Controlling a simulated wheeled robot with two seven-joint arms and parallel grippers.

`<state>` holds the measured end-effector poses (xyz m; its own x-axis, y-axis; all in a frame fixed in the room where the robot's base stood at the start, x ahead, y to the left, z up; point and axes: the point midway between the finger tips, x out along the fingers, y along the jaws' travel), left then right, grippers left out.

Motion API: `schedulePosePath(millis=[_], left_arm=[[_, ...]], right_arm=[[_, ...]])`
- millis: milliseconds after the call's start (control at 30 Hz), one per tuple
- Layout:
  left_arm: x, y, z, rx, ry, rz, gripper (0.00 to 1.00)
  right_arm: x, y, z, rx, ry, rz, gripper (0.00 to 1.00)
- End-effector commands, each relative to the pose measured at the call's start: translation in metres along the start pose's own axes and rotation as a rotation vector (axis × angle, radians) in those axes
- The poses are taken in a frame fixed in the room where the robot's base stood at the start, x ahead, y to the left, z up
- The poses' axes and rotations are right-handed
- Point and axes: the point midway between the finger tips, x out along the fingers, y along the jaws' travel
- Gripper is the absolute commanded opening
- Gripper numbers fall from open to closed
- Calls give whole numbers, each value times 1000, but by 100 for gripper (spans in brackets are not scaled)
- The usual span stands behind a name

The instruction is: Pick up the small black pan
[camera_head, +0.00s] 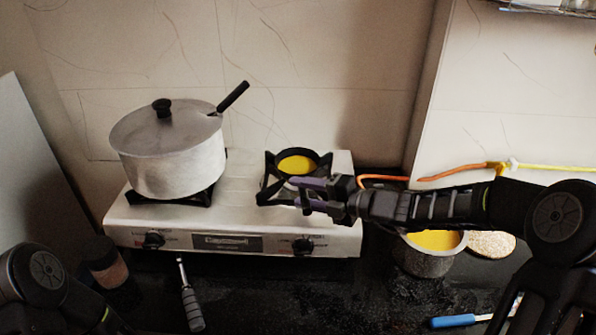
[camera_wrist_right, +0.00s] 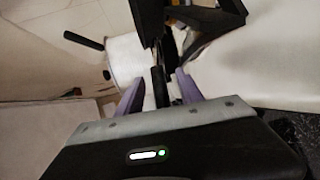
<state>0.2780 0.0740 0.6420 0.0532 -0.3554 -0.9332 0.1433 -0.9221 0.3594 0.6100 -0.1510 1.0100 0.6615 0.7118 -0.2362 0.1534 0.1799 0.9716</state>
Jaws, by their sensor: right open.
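The small black pan (camera_head: 325,160) sits on the right burner of the white stove, with something yellow in it. My right gripper (camera_head: 302,196) reaches in from the right, at the pan's near side, and hides part of it. In the right wrist view, its two purple fingers (camera_wrist_right: 160,90) stand open. A dark bar that looks like the pan's handle (camera_wrist_right: 159,76) lies between them, with gaps on both sides. I cannot tell whether either finger touches it. My left arm shows at the lower left, but its gripper is out of view.
A large lidded silver pot (camera_head: 175,165) stands on the left burner of the stove (camera_head: 240,190). A grey pot (camera_head: 425,262) with yellow contents is below my right forearm. An orange hose (camera_head: 440,175) runs behind the arm. A grey-handled tool (camera_head: 190,305) lies in front.

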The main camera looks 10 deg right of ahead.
Motion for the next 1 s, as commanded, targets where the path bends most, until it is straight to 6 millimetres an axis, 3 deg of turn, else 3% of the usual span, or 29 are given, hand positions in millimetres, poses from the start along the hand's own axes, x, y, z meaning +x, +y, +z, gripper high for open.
schedulePosePath(millis=[567,1000], left_arm=[[0,0,0,0,0,0,36],[0,0,0,0,0,0,36]], right_arm=[[0,0,0,0,0,0,0],[0,0,0,0,0,0,0]])
